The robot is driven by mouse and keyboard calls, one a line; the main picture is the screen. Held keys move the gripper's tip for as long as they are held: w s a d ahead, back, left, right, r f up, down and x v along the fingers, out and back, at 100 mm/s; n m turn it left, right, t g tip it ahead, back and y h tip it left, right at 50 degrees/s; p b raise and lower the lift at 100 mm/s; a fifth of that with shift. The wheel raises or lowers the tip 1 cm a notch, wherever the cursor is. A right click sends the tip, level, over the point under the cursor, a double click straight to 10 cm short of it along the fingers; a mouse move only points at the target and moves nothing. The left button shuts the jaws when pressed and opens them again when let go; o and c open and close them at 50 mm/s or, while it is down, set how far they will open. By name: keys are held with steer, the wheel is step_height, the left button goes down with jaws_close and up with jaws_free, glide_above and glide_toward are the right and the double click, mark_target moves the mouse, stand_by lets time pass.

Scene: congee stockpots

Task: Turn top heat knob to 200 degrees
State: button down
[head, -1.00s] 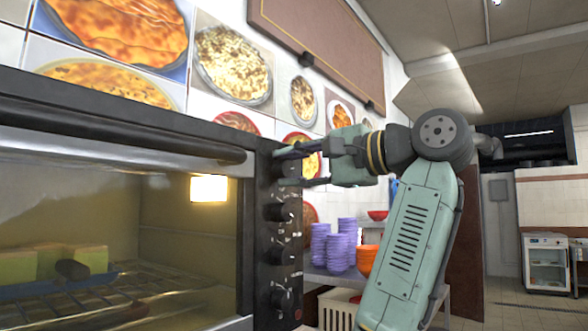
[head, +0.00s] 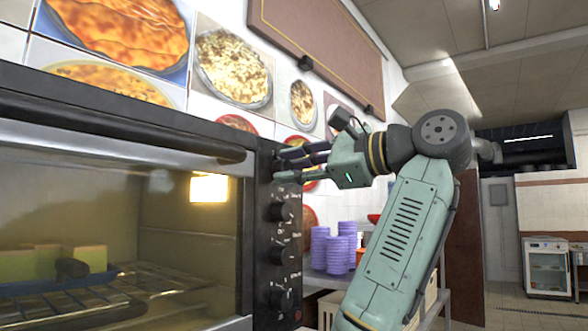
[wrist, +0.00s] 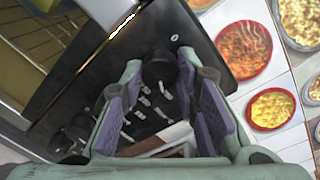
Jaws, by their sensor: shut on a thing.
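The black oven (head: 262,240) stands on the left, with a column of black knobs on its right-hand panel. My gripper (head: 283,167) reaches in from the right to the top of that panel. In the wrist view, my gripper (wrist: 166,85) has its purple-padded fingers on either side of the round black top heat knob (wrist: 160,69), and is shut on it. In the head view the fingers hide that knob. White marks ring the knob, but the temperature figures are too small to read, so I cannot tell its setting.
Lower knobs show below, the nearest being the second knob (head: 278,211). The oven's glass door (head: 120,230) is closed, with a rack and food inside. Purple bowls (head: 335,248) are stacked behind the panel. A tiled wall with food pictures (head: 232,65) runs behind the oven.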

stand_by(0.4)
steer(key=c, duration=1.2)
jaws_free()
steer(key=v, duration=1.2)
